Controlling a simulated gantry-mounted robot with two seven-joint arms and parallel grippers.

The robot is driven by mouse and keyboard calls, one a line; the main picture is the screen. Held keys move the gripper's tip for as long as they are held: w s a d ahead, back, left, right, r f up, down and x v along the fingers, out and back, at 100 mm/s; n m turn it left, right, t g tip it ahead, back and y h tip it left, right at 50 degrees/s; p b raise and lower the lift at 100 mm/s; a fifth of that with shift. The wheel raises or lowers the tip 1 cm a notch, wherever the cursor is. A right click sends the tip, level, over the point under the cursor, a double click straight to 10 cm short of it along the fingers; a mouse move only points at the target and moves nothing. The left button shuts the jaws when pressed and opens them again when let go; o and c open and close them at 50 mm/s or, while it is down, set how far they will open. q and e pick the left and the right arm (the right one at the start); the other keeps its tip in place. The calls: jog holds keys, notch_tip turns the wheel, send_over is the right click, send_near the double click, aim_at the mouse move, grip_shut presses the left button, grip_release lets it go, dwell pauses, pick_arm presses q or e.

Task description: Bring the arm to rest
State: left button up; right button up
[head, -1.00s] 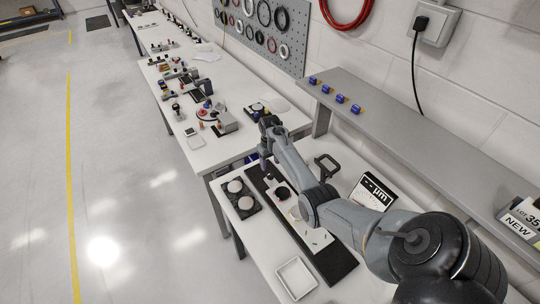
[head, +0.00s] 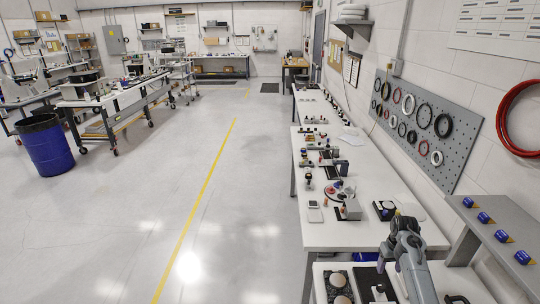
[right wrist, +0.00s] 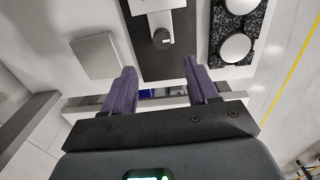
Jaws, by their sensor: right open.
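My right arm comes in at the bottom right of the head view, with its gripper (head: 383,262) pointing down over the near end of the bench. In the right wrist view the two purple-grey fingers (right wrist: 162,76) stand wide apart with nothing between them. A black board (right wrist: 163,55) with a pale plate and a dark round knob (right wrist: 161,38) lies beyond the fingertips. The fingers appear apart from it. My left gripper is in neither view.
A dark speckled tray (right wrist: 260,44) with two pale round pieces lies beside the board. A pale square tray (right wrist: 96,56) is on its other side. A grey shelf (head: 487,216) with several blue items runs along the right wall. The floor (head: 190,200) at left is open.

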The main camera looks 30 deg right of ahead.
jog(key=s+a+r+n+t+h+p, duration=0.1)
jog(key=s+a+n+p, duration=0.25)
jog(key=a, duration=1.05)
jog(key=s+a+r+n+t+h+p, duration=0.1)
jog(key=s+a+n+h+p, duration=0.3)
jog(key=a, duration=0.9)
jog(key=s+a+r+y, duration=0.2)
jog(key=s+a+r, duration=0.2)
jog(key=a, duration=0.5)
jog(key=s+a+r+t+y+p, duration=0.1)
jog(key=s+a+r+y, duration=0.2)
jog(key=s+a, duration=0.4)
jog(key=shift+s+a+r+n+t+y+p, duration=0.25)
jog(key=shift+a+r+n+t+y+p, duration=0.1)
jog(key=shift+a+r, duration=0.45)
jog(key=shift+f, duration=0.1)
